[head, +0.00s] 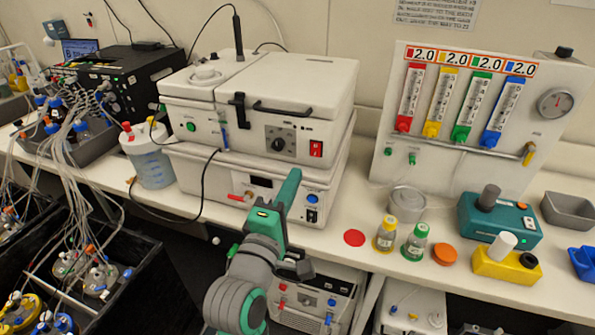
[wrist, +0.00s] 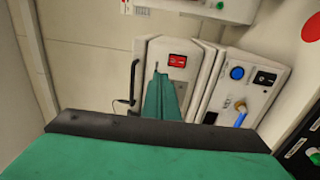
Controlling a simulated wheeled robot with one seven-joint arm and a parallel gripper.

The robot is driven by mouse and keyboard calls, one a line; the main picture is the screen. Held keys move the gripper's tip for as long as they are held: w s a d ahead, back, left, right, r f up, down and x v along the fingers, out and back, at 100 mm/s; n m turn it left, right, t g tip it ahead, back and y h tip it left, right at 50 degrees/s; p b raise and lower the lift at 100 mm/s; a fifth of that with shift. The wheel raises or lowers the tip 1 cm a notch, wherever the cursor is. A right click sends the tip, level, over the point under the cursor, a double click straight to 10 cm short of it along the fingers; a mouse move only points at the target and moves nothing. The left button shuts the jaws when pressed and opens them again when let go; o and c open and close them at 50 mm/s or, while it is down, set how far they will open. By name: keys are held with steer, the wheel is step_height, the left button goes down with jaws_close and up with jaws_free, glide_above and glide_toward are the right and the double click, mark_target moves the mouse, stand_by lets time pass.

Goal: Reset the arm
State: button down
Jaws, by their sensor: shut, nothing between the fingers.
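My grey and green arm (head: 245,280) rises from the bottom middle of the head view. My gripper (head: 291,178) points up and away, in front of the lower white shaker unit (head: 215,193). Its green fingers are shut and hold nothing. In the wrist view the closed fingers (wrist: 158,78) stand out against the white units, below the red switch (wrist: 177,61). I cannot tell how far the fingertips are from the unit's front.
A second white unit (head: 180,87) sits on the lower one. To the right are a flowmeter panel (head: 400,170), two small bottles (head: 386,235) (head: 415,242), a teal device (head: 480,222) and a yellow block (head: 505,270). Tubed bioreactors (head: 95,280) crowd the left. A control box (head: 310,305) stands below the bench.

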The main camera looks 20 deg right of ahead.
steer(key=s+a+f+m+y, duration=0.1)
steer(key=s+a+f+y, duration=0.25)
steer(key=f, duration=0.55)
steer(key=s+a+f+y, duration=0.2)
steer(key=s+a+f, duration=0.15)
steer(key=f, duration=0.45)
steer(key=s+a+f+m+y, duration=0.1)
steer(key=s+a+f+y, duration=0.25)
steer(key=f, duration=0.55)
steer(key=s+a+f+m, duration=0.1)
steer(key=s+f+m, duration=0.3)
steer(key=s, duration=0.8)
steer(key=s+a+f+m+y, duration=0.1)
steer(key=s+f+m, duration=0.2)
steer(key=s, duration=1)
steer(key=shift+f+m+g+y, duration=0.3)
steer(key=shift+f+m, duration=0.05)
steer(key=shift+m, duration=0.75)
steer(key=shift+s, duration=0.1)
